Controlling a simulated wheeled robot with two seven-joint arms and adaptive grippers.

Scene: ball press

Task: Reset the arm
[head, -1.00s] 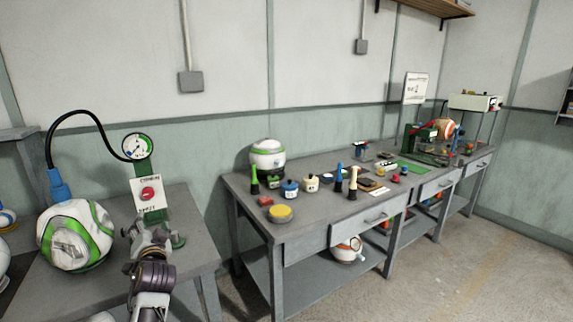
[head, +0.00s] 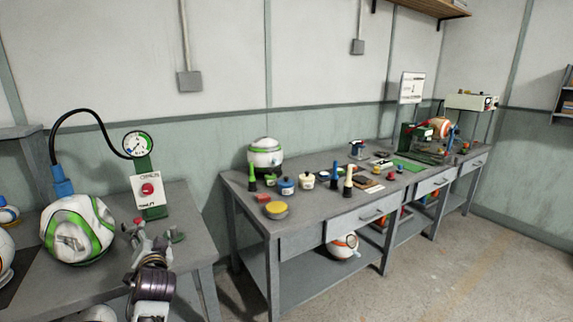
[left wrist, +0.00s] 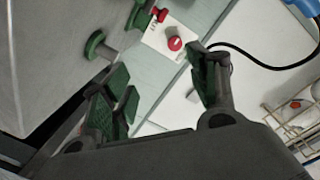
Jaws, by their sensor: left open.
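My left gripper (head: 150,240) is open and empty, above the left table in front of the gauge stand. In the left wrist view its green-padded fingers (left wrist: 160,92) are spread apart. The white panel with a red button (head: 148,188) stands on the green post beyond the gripper, apart from it; the button also shows in the left wrist view (left wrist: 175,44). A round gauge (head: 136,144) tops the post. A black hose runs from it to a blue fitting (head: 63,185) on a white and green ball (head: 78,230). My right gripper is out of view.
A small red knob (head: 138,222) and a green knob (head: 176,235) are close to the gripper. The workbench (head: 300,235) on the right holds several small tools, tins and a ball. Open floor lies in front of it.

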